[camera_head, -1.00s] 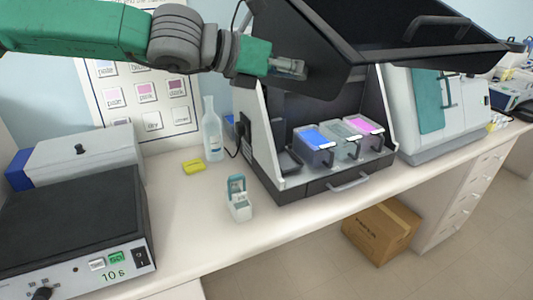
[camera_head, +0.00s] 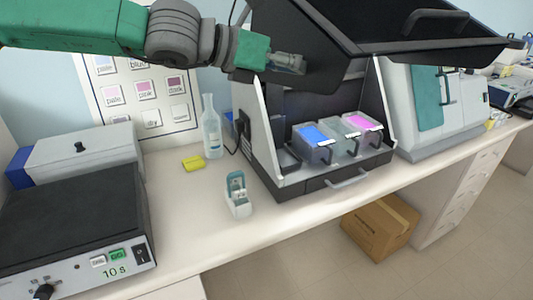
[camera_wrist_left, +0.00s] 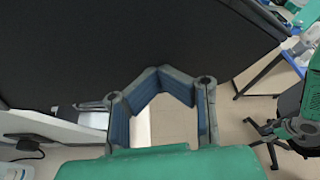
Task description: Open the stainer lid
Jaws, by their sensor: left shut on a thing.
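The stainer (camera_head: 288,185) stands on the bench with its dark lid (camera_head: 400,47) raised high above the open tank bay. The lid's bar handle (camera_head: 439,19) is on its upper face. My left gripper (camera_head: 303,66) is at the lid's left side, shut on the lid; the lid partly hides its fingertips. In the left wrist view the two fingers (camera_wrist_left: 163,80) meet the edge of the dark lid panel (camera_wrist_left: 130,40). Inside the bay are a blue tank (camera_head: 314,144), a clear tank (camera_head: 338,138) and a pink tank (camera_head: 362,132). My right gripper does not show clearly in either view.
A hot plate (camera_head: 70,230) fills the near left. A white-and-teal machine (camera_head: 430,110) is at right. A cardboard box (camera_head: 381,228) lies on the floor.

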